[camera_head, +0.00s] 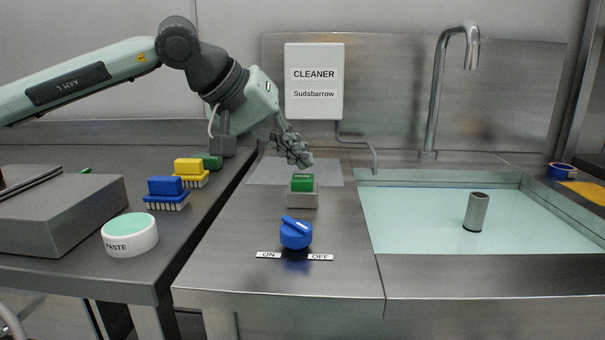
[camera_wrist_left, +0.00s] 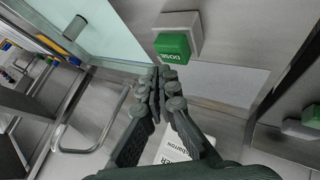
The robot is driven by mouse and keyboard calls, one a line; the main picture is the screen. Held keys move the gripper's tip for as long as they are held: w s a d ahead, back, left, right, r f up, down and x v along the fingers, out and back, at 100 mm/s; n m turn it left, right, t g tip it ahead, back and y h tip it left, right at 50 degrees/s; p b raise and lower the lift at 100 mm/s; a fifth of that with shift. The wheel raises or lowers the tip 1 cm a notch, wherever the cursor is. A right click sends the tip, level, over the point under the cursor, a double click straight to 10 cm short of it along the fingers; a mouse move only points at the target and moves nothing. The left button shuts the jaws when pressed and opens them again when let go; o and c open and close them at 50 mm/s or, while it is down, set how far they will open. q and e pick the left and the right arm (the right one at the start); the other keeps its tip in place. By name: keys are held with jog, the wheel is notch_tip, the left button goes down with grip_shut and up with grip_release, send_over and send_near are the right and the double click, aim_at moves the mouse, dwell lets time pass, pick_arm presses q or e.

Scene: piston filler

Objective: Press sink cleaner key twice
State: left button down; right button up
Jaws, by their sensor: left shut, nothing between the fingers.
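The green key (camera_head: 302,182) sits on a small grey base (camera_head: 302,201) on the steel counter, below the white CLEANER Sudsbarrow box (camera_head: 314,108). In the left wrist view the key (camera_wrist_left: 172,46) reads DOSE, and its base shows beside it (camera_wrist_left: 187,26). My left gripper (camera_head: 304,161) is shut and empty. Its fingertips are just above and behind the key in the head view. In the left wrist view the closed fingers (camera_wrist_left: 163,72) point toward the key's near edge; I cannot tell whether they touch it. My right gripper is not in view.
A blue knob (camera_head: 296,233) between ON and OFF labels stands in front of the key. The water-filled sink (camera_head: 420,215), holding a grey cylinder (camera_head: 477,212), and the tap (camera_head: 436,95) are right. Brushes (camera_head: 167,194) and a paste tub (camera_head: 130,240) are left.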

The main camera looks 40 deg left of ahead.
aim_at(298, 178)
pick_arm(q)
notch_tip(298, 178, up, 5)
jog(key=p, duration=0.4)
dwell(0.3)
dwell(0.5)
